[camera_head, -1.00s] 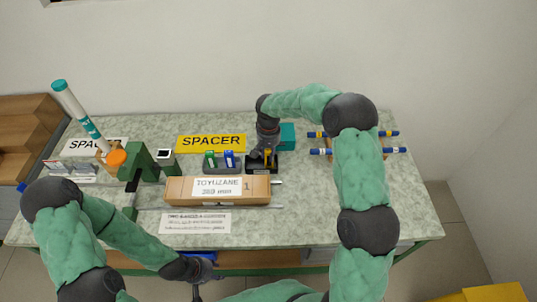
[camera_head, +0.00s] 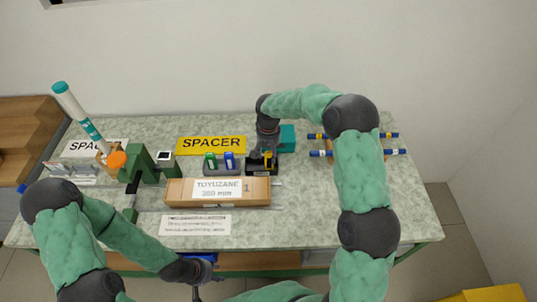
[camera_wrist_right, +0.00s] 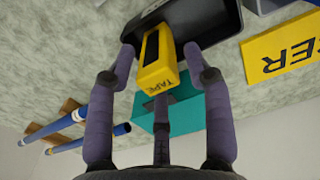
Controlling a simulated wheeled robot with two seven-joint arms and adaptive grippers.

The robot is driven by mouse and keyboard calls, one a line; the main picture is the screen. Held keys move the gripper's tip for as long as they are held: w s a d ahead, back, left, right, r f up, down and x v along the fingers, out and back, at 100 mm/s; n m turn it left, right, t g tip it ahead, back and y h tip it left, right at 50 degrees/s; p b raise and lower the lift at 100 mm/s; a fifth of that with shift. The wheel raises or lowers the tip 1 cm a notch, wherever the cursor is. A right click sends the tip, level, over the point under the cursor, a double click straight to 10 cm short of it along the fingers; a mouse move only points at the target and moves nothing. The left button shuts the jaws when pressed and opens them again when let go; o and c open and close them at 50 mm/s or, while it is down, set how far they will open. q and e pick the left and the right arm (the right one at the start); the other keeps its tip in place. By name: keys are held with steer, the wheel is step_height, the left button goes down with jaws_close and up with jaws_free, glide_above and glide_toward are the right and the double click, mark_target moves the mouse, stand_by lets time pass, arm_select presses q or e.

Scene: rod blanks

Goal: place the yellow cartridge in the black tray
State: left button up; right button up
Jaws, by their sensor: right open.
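The yellow cartridge (camera_wrist_right: 158,62), marked TAPE, stands at the black tray (camera_wrist_right: 213,22) in the right wrist view, its far end over the tray floor. My right gripper (camera_wrist_right: 160,52) is open, its fingers spread on both sides of the cartridge with visible gaps. In the head view the cartridge (camera_head: 268,157) shows small beside the dark fingers of the right gripper (camera_head: 263,154), and the black tray (camera_head: 262,171) lies below them, partly hidden. My left gripper (camera_head: 197,278) hangs low at the table's front edge; its fingers are too unclear to judge.
A grey holder (camera_head: 222,170) with a green and a blue cartridge stands left of the tray. A teal block (camera_head: 287,138) is behind it. A long cardboard box (camera_head: 218,192) lies in front. Blue rods (camera_head: 361,153) rest at right. The table's right front is clear.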

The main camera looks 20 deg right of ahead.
step_height(320, 180, up, 11)
steer(key=p, duration=0.2)
steer(key=shift+r, duration=0.15)
